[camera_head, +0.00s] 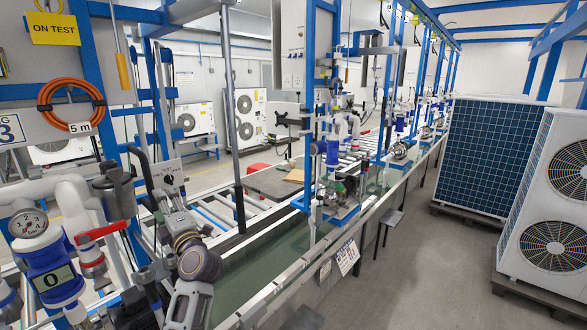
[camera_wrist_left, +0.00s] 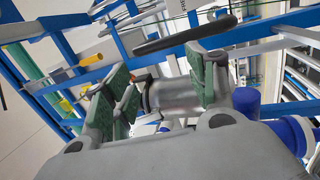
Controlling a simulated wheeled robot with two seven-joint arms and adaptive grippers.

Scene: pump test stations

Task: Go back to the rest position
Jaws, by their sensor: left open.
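My left gripper (camera_head: 165,193) is at the left of the head view, raised over the station bench near the pipework. In the left wrist view its green-padded fingers (camera_wrist_left: 158,88) are open. A metal cylindrical fitting (camera_wrist_left: 176,98) shows between the pads, with a dark lever handle (camera_wrist_left: 185,33) above it. I cannot tell whether the pads touch the fitting. My right gripper is not in view.
Close at left are a pressure gauge (camera_head: 29,223), a red lever valve (camera_head: 102,232), a blue meter (camera_head: 52,272) and blue frame posts. A long bench (camera_head: 270,262) runs away from me. Heat-pump units (camera_head: 548,222) stand at right. The grey floor (camera_head: 420,265) between is clear.

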